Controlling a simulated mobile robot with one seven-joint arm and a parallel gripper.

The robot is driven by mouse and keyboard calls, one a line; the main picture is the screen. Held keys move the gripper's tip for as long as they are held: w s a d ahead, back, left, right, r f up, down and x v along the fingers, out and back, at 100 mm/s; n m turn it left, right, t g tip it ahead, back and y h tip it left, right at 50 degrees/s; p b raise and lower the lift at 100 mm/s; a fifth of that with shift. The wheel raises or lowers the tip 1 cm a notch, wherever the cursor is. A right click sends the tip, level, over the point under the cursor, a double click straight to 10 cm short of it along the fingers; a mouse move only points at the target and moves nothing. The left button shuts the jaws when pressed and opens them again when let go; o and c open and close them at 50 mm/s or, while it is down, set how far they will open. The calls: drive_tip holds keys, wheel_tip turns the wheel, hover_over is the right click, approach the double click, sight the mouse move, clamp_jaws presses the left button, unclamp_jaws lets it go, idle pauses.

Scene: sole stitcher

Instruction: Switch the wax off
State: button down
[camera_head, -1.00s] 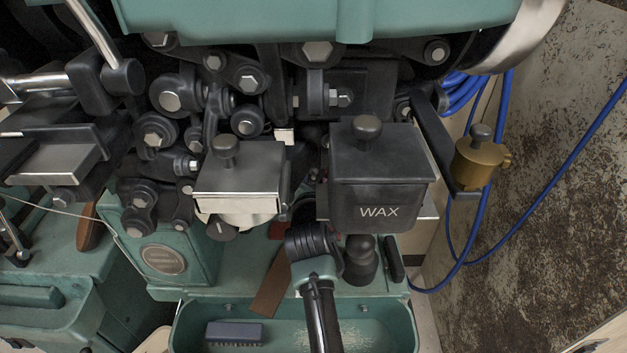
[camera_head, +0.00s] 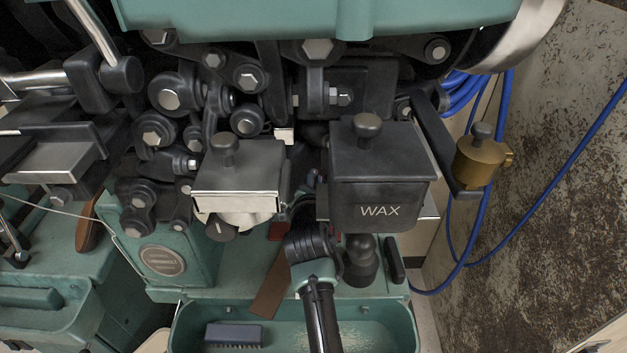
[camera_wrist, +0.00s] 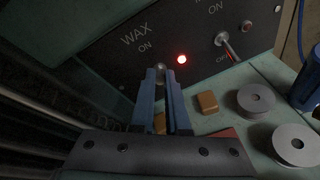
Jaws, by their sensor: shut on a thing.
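In the wrist view, a dark panel (camera_wrist: 110,70) carries the label WAX with ON below it. A lit red lamp (camera_wrist: 181,59) is just right of this label. My gripper (camera_wrist: 161,78) has its two blue fingers shut on the wax switch (camera_wrist: 160,67), whose metal tip shows between the fingertips. The fingers hide the rest of the switch and any OFF mark below it. In the head view, a dark box (camera_head: 380,190) marked WAX stands in front and hides most of my gripper.
A second toggle switch (camera_wrist: 228,46) is on the panel's right, beside an OFF mark and a dim lamp (camera_wrist: 247,26). Grey spools (camera_wrist: 256,101) and a tan block (camera_wrist: 207,102) lie on the green surface. A metal-lidded box (camera_head: 240,185) is left of the wax box.

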drive_tip(key=shift+f+t+b, duration=0.6)
drive_tip(key=shift+f+b, duration=0.1)
drive_tip(key=shift+b, duration=0.55)
drive_tip(key=t+b, duration=0.1)
drive_tip(key=b, duration=0.2)
drive_tip(key=t+b, duration=0.1)
drive_tip(key=b, duration=0.2)
drive_tip(key=shift+s+f, duration=0.1)
drive_tip(key=shift+f, duration=0.25)
drive_tip(key=shift+t+b, duration=0.4)
drive_tip(key=shift+b, duration=0.5)
drive_tip(key=shift+r, duration=0.25)
drive_tip(key=c, duration=0.9)
unclamp_jaws()
drive_tip(key=shift+s, duration=0.15)
